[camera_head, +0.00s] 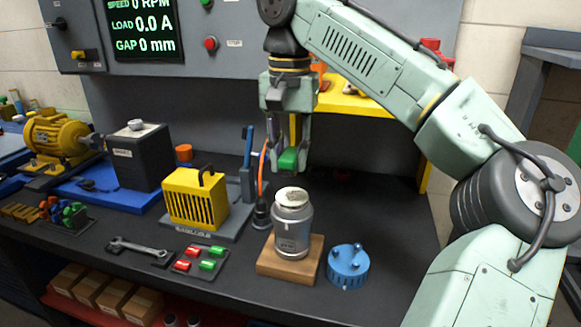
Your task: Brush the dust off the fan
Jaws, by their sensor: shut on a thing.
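My gripper (288,160) is shut on a small green block (288,161), which looks like the green tags on the bench. It hangs above and slightly behind a grey metal canister-shaped motor (292,228), with a visible gap between. The motor stands upright on a wooden block (280,272). Its pale, speckled top (291,196) may be the dusty fan, but I cannot tell for sure. A blue-handled tool (248,146), possibly a brush, stands upright in a holder behind the yellow vented box; its lower end is hidden.
A yellow vented box (194,197) stands left of the motor, a blue round cap (348,266) right of it. A tag board (201,261) with red and green tags and a wrench (141,249) lie in front. An orange cable (262,169) rises behind the motor.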

